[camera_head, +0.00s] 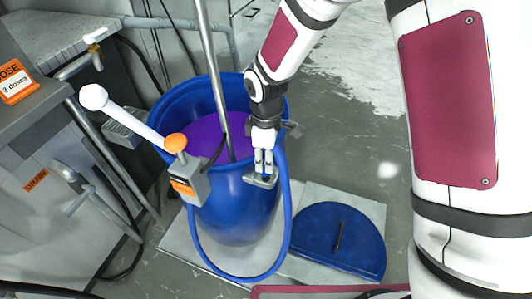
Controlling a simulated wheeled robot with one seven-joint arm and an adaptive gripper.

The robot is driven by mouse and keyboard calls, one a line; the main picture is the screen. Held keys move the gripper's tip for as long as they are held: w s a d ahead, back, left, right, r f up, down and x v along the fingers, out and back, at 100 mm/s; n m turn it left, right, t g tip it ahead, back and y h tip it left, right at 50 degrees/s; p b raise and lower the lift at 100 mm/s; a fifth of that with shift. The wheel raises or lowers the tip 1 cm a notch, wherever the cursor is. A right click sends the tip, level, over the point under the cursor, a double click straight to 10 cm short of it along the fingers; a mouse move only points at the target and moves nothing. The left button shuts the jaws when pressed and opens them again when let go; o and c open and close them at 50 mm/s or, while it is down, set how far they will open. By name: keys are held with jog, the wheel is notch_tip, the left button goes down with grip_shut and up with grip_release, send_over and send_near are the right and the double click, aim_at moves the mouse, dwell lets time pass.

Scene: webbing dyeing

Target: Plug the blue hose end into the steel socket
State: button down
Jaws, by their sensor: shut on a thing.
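The blue hose (288,210) hangs in a loop in front of the blue drum (235,212). One side rises to the right of my gripper (263,170); the other rises toward the grey box with an orange knob. My gripper points down at the drum's front rim and is shut on the hose end, which is mostly hidden by the fingers. A small grey metal fitting (262,182) sits right below the fingertips at the drum's front; it may be the steel socket. I cannot tell whether the hose end touches it or is inside it.
Purple liquid (202,140) fills the drum, with a steel pole (212,70) standing in it. The grey box (187,180) and a white handle (125,112) are at the left rim. A blue half-round lid (335,240) lies at right. Grey machines (30,140) stand left.

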jog(key=shift+f+b, duration=0.75)
jog(key=shift+f, duration=0.8)
jog(key=c, duration=1.1)
grip_release()
jog(key=shift+o, duration=0.2)
jog(key=shift+r, duration=0.15)
